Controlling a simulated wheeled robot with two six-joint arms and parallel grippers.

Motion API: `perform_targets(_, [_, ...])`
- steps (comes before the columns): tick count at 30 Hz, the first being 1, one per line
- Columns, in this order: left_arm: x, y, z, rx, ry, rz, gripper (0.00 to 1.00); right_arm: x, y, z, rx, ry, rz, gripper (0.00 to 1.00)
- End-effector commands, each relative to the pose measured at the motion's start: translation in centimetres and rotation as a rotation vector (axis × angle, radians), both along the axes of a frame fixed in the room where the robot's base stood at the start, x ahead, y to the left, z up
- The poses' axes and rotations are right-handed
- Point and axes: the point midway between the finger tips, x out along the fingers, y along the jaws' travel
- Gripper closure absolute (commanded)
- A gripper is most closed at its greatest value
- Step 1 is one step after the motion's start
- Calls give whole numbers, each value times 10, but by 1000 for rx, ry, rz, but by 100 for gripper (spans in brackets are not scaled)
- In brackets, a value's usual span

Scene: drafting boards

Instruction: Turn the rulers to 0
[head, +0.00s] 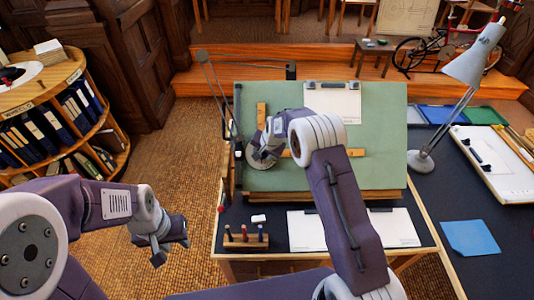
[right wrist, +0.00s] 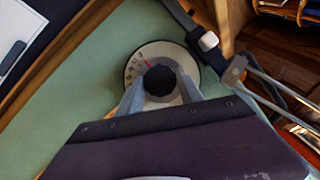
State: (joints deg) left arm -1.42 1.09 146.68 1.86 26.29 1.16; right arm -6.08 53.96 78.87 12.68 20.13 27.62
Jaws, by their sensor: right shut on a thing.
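The green drafting board (head: 375,125) carries a drafting machine with two wooden rulers. One ruler (head: 261,115) stands nearly upright in the picture; the other ruler (head: 345,153) lies nearly level. My right gripper (head: 264,150) is at the machine's head, left on the board, and my arm partly hides it. In the right wrist view its fingers are shut on a dark round knob (right wrist: 160,80) at the centre of a pale dial (right wrist: 135,66). My left gripper (head: 170,245) is open and empty, left of the desk.
A paper sheet (head: 333,100) is clipped at the board's top. A grey lamp (head: 421,160) stands right of the board. A bookshelf (head: 50,120) stands at left; the floor between is clear.

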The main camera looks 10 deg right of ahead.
Motion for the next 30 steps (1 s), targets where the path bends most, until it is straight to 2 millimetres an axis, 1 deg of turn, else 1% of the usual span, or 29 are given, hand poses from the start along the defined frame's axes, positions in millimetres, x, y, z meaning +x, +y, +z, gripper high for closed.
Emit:
perform_targets(11, [0,0,0,0,0,0,64,0,1,0,6,-1,-7,100])
perform_targets(12, [0,0,0,0,0,0,64,0,1,0,7,0,-8,54])
perform_targets(14, [0,0,0,0,0,0,64,0,1,0,6,-1,-7,38])
perform_targets(15, [0,0,0,0,0,0,64,0,1,0,6,-1,-7,35])
perform_targets(24, [0,0,-1,0,0,0,64,0,1,2,5,-1,-4,35])
perform_targets(27, [0,0,-4,0,0,0,64,-4,-1,11,5,-2,-5,35])
perform_targets(30, [0,0,-8,0,0,0,64,-12,-3,27,5,-5,-5,35])
